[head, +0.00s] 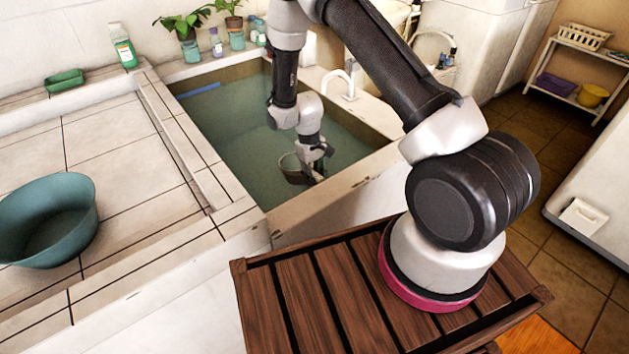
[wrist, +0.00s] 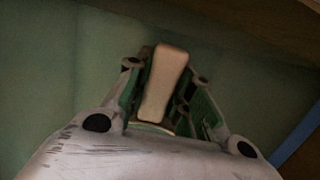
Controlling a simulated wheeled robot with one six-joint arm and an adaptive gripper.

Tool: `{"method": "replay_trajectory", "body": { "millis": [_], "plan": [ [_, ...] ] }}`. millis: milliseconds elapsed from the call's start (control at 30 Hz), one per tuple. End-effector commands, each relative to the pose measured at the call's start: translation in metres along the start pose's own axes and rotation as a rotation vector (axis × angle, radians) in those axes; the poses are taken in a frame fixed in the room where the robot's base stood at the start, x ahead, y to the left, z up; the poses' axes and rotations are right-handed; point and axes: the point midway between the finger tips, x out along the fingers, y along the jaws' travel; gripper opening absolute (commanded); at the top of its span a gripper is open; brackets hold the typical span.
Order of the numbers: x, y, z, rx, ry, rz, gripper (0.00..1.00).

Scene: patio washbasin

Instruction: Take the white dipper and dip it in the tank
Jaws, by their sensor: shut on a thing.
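The white dipper (head: 289,163) is inside the tank (head: 345,192), low over or in the green water, near the front wall. Its round rim shows left of my gripper (head: 318,166) in the head view. I cannot tell how deep it sits in the water. My gripper is shut on the dipper's handle, which shows as a pale bar (wrist: 164,82) between the fingers (wrist: 165,95) in the wrist view. The dipper's cup is mostly hidden in the wrist view, and part of it is hidden by my gripper in the head view.
A teal basin (head: 48,222) stands on the tiled counter at left. A blue item (head: 198,89) lies at the tank's far left edge. A white faucet (head: 345,80) stands on the right rim. Plants and bottles (head: 123,46) line the back ledge.

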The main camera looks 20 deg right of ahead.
Motion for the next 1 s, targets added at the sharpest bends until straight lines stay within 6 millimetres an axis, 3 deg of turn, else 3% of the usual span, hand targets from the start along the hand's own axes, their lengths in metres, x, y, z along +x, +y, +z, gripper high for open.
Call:
{"method": "replay_trajectory", "body": {
  "millis": [267,800,1000],
  "plan": [
    [-0.010,0.000,0.001,0.000,0.023,0.000,0.00],
    [-0.052,0.000,0.009,0.000,0.023,0.000,0.00],
    [-0.056,0.000,0.010,0.000,0.022,0.000,0.00]
  ]
}}
